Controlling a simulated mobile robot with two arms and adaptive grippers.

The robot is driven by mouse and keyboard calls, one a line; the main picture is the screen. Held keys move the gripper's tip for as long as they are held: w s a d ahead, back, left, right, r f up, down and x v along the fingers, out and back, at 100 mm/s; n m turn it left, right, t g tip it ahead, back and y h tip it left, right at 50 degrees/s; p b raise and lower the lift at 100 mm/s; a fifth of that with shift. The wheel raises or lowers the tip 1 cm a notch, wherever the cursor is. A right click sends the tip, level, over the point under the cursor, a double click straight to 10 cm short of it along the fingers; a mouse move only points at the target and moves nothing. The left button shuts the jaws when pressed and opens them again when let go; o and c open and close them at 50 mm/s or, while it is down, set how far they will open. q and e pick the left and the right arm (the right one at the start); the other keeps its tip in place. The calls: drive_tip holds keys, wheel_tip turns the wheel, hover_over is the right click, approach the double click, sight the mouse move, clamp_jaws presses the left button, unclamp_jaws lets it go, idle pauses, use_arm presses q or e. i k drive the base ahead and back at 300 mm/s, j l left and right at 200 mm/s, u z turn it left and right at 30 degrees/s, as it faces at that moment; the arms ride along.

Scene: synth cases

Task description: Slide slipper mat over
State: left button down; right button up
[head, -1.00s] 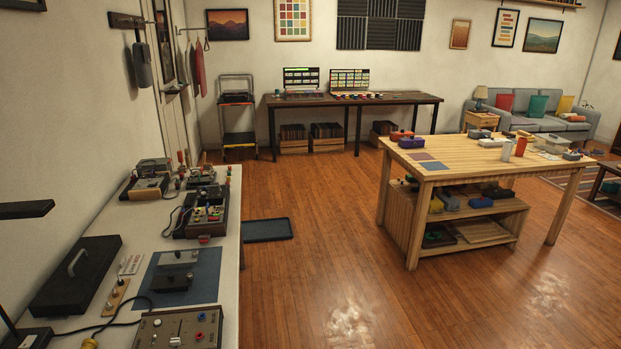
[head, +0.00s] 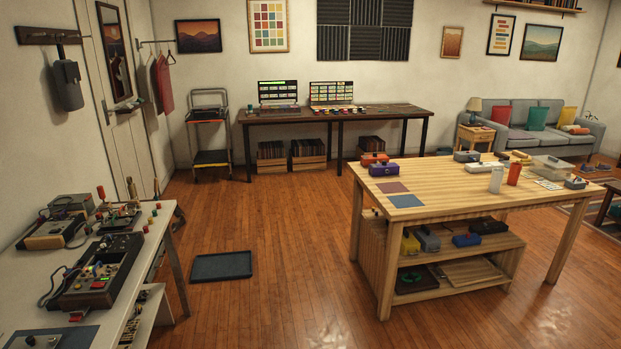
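A dark rectangular mat or shallow tray (head: 221,266) with a slightly raised rim lies flat on the wooden floor. It sits between the white workbench at the left and the wooden table at the right. It is empty and nothing touches it. No slippers lie on it. Neither of my grippers shows in the head view.
A white workbench (head: 62,311) with electronic gear stands at the left. A wooden table with a shelf (head: 437,194) stands at the right. A long dark desk (head: 378,114) and a step cart (head: 211,157) line the back wall. The floor (head: 290,230) around the mat is clear.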

sight(232, 265)
drive_tip(key=i+u, duration=0.25)
drive_tip(key=i, duration=0.65)
drive_tip(key=i+u, duration=0.2)
drive_tip(key=i, duration=2.55)
